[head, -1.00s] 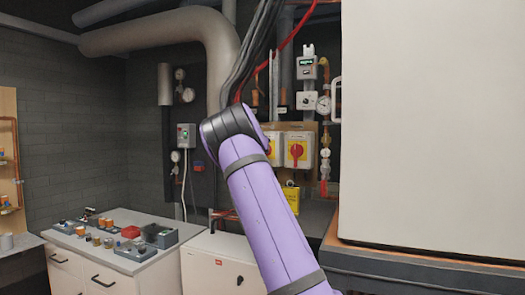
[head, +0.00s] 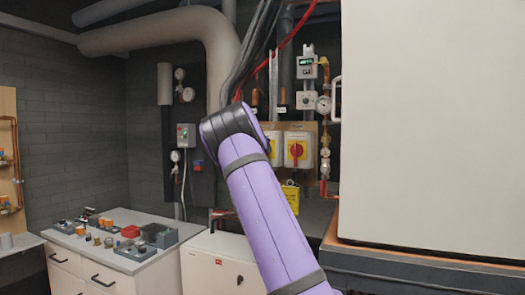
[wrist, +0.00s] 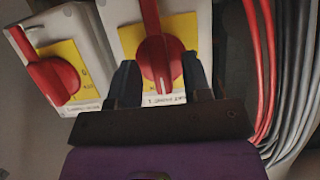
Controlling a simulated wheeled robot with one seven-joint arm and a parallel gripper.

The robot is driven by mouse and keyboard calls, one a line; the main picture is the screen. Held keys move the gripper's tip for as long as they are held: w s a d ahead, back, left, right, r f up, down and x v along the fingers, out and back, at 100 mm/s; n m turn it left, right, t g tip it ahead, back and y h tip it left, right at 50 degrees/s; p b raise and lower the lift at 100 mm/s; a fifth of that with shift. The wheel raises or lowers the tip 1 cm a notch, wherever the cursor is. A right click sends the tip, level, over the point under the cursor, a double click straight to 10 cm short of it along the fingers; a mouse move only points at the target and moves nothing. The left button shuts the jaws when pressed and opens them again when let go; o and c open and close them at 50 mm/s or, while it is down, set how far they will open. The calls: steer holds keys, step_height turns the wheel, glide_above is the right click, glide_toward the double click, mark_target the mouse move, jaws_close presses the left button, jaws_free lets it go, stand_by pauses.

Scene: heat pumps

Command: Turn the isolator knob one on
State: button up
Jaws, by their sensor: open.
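Two isolators show, each a pale box with a yellow plate and a red knob. In the wrist view one red knob (wrist: 157,62) is between the two dark fingers of my gripper (wrist: 160,82), which is open, one finger on each side. I cannot tell whether they touch it. Its handle points up in the picture. The other knob (wrist: 55,80) is to the left, outside the fingers, its handle tilted up-left. Label text is too small to read surely. In the head view the right isolator (head: 297,150) is clear; the left one (head: 273,142) is partly behind my purple arm, which hides my gripper.
Red and grey cables (wrist: 285,70) run close beside the gripper in the wrist view. A yellow tag (head: 291,196) hangs below the isolators. Gauges and a copper pipe (head: 324,135) stand to their right, then a large pale cabinet (head: 435,130). A cluttered bench (head: 130,262) is at left.

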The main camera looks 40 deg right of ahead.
steer(key=v, duration=1)
steer(key=shift+a, duration=0.25)
steer(key=shift+s+r, duration=0.1)
steer(key=s+a+f+n+y, duration=0.4)
steer(key=s+a+f, duration=0.1)
steer(key=s+a, duration=0.8)
steer(key=s+a+f+n+y, duration=0.4)
steer(key=s+a+f+n, duration=0.1)
steer(key=s+a, duration=0.8)
steer(key=s+a+f+n+y, duration=0.4)
steer(key=s+a+f, duration=0.2)
steer(key=s+a, duration=0.7)
steer(key=s, duration=0.4)
steer(key=shift+n, duration=0.3)
